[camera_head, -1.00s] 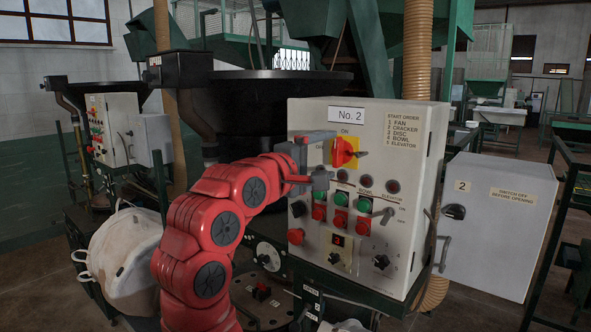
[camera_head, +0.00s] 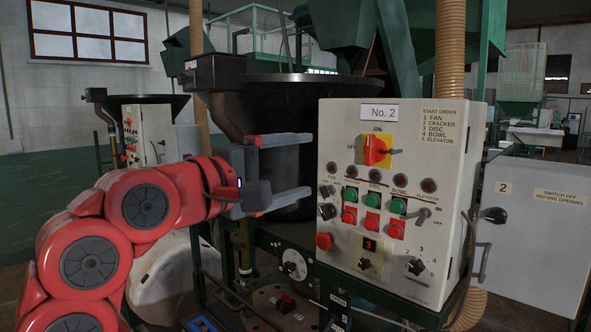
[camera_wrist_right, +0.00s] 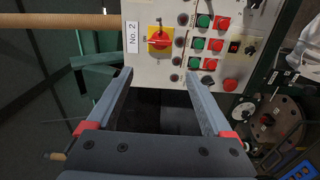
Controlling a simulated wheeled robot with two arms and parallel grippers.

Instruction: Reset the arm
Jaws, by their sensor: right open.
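My right gripper (camera_head: 308,166) is open and empty in the head view. Its two grey fingers point right, toward the left side of the grey control panel (camera_head: 440,135), with no contact visible. My red right arm (camera_head: 110,235) comes in from the lower left. In the right wrist view the fingers (camera_wrist_right: 158,90) are spread, with the panel (camera_wrist_right: 145,70) beyond them and nothing between them. The red rotary switch (camera_head: 377,151) on its yellow plate also shows in the wrist view (camera_wrist_right: 160,39). My left gripper is not in view.
A second cabinet (camera_head: 540,225) marked 2 stands at the right. A dark bowl (camera_head: 300,90) is behind the gripper. A beige hose (camera_head: 450,50) runs down behind the panel.

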